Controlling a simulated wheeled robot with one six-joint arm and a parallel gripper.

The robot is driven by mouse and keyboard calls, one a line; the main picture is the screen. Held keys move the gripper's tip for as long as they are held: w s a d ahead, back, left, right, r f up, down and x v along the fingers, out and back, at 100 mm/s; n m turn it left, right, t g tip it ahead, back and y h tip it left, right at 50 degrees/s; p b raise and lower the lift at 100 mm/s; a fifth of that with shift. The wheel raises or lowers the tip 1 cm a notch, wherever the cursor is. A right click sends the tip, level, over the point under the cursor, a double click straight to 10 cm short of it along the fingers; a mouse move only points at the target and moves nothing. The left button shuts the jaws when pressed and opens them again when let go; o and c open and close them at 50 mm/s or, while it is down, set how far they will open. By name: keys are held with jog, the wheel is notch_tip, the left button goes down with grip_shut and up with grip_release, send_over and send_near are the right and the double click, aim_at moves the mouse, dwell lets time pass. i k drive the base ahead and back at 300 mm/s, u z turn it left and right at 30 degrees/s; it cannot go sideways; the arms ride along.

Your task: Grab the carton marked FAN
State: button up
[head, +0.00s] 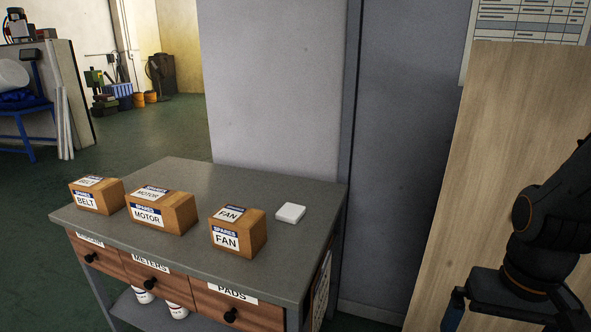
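The carton marked FAN (251,237) is a small brown box with white and blue SPARES labels on its front and top. It sits on the grey workbench (180,233), the rightmost of three cartons. Its front and top show and nothing covers them. My arm stands at the far right of the head view, to the right of the bench and apart from it.
The MOTOR carton (179,220) and the BELT carton (109,201) stand left of the FAN carton. A flat white box (290,213) lies just right of it. A grey wall panel (275,80) rises behind the bench. Drawers with black knobs face the front.

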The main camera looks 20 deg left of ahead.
aim_at(239, 231)
jog(key=u, duration=0.45)
jog(key=k, duration=1.2)
jog(key=u, duration=1.5)
jog(key=i, duration=1.1)
jog(key=z, duration=0.5)
